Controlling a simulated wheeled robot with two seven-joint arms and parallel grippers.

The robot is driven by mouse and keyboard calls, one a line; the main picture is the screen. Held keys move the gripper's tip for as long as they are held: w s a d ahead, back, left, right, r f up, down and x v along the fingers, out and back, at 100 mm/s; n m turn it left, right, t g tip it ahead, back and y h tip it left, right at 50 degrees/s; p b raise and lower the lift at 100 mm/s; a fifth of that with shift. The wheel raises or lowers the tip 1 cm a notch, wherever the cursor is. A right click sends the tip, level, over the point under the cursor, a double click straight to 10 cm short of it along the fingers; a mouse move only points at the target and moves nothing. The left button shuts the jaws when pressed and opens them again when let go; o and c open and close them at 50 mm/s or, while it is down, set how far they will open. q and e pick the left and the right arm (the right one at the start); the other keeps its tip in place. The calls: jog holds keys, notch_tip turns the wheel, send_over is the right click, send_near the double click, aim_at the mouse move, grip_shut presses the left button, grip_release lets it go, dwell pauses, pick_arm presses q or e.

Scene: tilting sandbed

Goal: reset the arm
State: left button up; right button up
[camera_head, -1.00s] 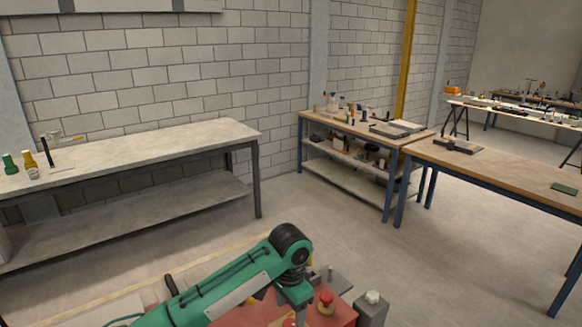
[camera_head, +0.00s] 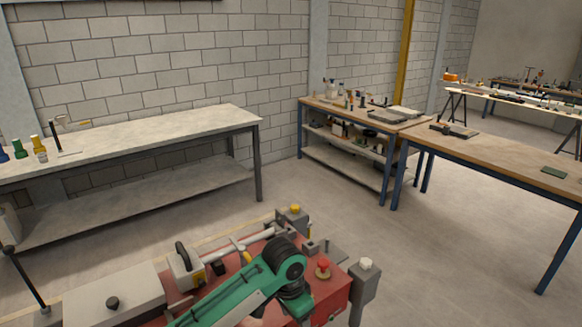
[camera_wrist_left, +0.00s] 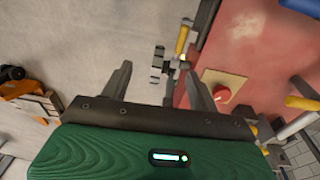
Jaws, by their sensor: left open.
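My left arm (camera_head: 237,296) is green with a black joint and reaches over a red-topped bench from the bottom of the head view. Its gripper is hidden or out of frame there. In the left wrist view my left gripper (camera_wrist_left: 160,86) is open, with two dark fingers spread apart and nothing between them but floor and a small grey metal fitting farther off. A red push button (camera_wrist_left: 221,93) on a tan plate lies right of the fingers, on the red surface (camera_wrist_left: 255,45). A red button (camera_head: 323,268) also shows right of the arm in the head view. My right gripper is not in view.
The red bench carries a white box with a dark handle (camera_head: 187,266), a yellow-topped grey block (camera_head: 293,219) and a grey post with a white knob (camera_head: 365,268). A long workbench (camera_head: 190,128) stands at the wall. Open floor lies to the right.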

pick_arm(q)
jog(key=s+a+f+n+t+h, duration=0.1)
jog(key=s+a+f+n, duration=0.1)
jog(key=s+a+f, duration=0.3)
jog(key=s+f+n+t+h, duration=0.1)
jog(key=s+f+n+h, duration=0.1)
jog(key=s, duration=0.5)
jog(key=s+a+f+n+t+y, duration=0.15)
jog(key=s+a+n+y, duration=0.3)
jog(key=s+a, duration=1.3)
notch_tip(320, 180, down, 28)
jog(key=w+a+f+g, duration=0.1)
jog(key=w, duration=0.1)
jog(key=s+a+f, duration=0.2)
jog(key=s+f, duration=0.8)
jog(key=s+a+f+g, duration=0.1)
jog(key=s+f, duration=0.9)
jog(key=f, duration=0.1)
jog(key=shift+s+a+f, duration=0.15)
jog(key=shift+a+f, duration=0.15)
jog(key=shift+a, duration=0.05)
jog(key=shift+g, duration=0.25)
